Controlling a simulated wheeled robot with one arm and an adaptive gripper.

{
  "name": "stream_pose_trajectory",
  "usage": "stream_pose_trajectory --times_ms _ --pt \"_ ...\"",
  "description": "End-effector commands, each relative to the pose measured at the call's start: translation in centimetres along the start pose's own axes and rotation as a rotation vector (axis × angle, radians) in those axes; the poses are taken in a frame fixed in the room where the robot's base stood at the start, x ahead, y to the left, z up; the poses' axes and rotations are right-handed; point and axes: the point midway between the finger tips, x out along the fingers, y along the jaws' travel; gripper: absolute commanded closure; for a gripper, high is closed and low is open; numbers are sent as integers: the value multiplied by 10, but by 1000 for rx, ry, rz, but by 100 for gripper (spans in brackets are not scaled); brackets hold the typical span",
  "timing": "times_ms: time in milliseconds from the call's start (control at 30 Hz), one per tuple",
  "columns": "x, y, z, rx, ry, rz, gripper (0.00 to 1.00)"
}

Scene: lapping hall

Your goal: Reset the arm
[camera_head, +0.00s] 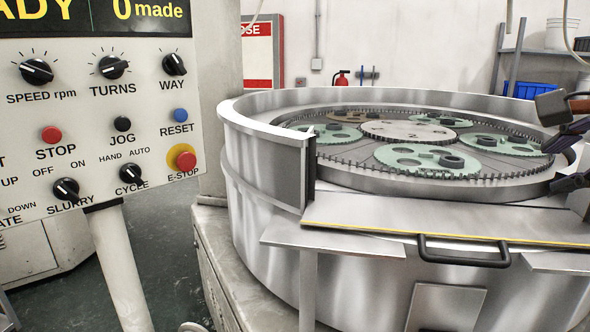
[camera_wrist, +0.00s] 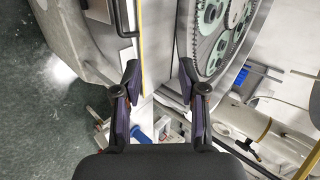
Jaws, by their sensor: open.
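My gripper (camera_wrist: 160,78) is open and empty in the wrist view, with its two dark fingers apart. In the camera_head view, parts of my gripper (camera_head: 555,138) show at the right edge, over the right rim of the lapping machine (camera_head: 270,235). The wrist view looks at the machine's side, with a strip of its rim and yellow-edged plate (camera_wrist: 140,40) between and left of the fingers. The rest of my arm is mostly out of the picture.
A control panel (camera_head: 95,130) with knobs and buttons stands at the left. Green carriers (camera_head: 415,158) lie inside the ring of the machine. A front plate with a black handle (camera_head: 463,262) juts out. Shelves with a blue bin (camera_head: 530,90) stand behind right.

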Motion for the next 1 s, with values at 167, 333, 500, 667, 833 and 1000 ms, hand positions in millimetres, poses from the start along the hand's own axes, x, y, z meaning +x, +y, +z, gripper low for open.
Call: stream_pose_trajectory --times_ms 167,333,500,667,833,1000 --pt "18 11 15 -92 -39 64 59" --pt "38 27 35 -210 -89 132 59" --pt "61 54 62 -383 -163 227 59" --pt "84 99 98 -633 -284 349 59" --pt "95 160 128 -918 -433 475 59" --pt "91 224 147 -1199 -601 585 59"
